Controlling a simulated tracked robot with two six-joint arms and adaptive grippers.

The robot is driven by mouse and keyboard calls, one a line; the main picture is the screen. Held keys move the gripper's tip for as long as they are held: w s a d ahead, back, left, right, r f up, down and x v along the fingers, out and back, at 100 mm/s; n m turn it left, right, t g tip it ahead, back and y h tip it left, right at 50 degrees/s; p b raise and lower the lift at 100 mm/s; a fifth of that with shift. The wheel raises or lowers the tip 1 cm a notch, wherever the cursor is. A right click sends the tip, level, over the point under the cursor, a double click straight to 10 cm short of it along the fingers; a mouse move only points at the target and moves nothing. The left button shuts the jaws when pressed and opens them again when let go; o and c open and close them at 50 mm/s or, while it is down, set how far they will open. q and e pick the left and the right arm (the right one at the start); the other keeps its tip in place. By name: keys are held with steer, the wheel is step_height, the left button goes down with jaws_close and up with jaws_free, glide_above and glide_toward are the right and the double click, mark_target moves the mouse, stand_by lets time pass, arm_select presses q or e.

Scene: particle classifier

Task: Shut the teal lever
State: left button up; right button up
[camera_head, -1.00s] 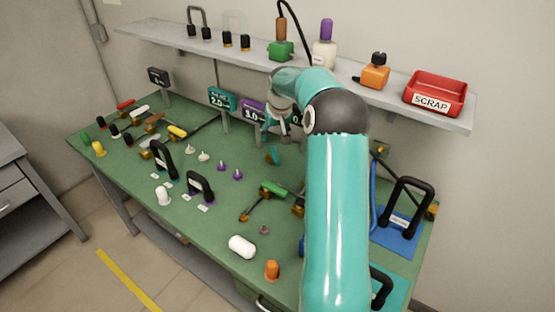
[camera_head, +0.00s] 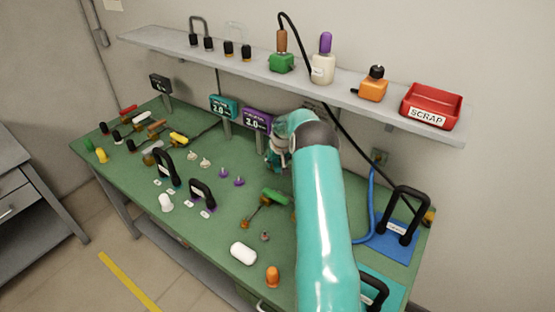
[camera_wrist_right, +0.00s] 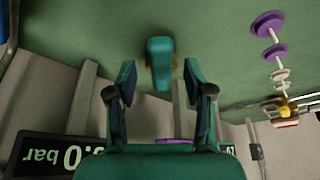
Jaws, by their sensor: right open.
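The teal lever (camera_wrist_right: 160,50) shows in the right wrist view as a short teal handle with a bit of brass at its base, above the green bench top. My right gripper (camera_wrist_right: 160,76) is open, with one finger on each side of the lever's line. The lever lies midway between the fingertips in the picture, and I see no finger touching it. In the head view my right gripper (camera_head: 277,157) is over the middle of the bench and hides the lever. My left gripper is not in view.
A teal display (camera_head: 224,106) and a purple display (camera_head: 257,121) stand behind the gripper. Purple pegs (camera_head: 239,181) and a green-handled valve (camera_head: 274,196) are nearby. Black-handled frames (camera_head: 201,194) stand on the left. A shelf with a red scrap tray (camera_head: 405,107) runs above.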

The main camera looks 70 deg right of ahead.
steer(key=shift+x, duration=0.85)
steer(key=shift+c, duration=0.2)
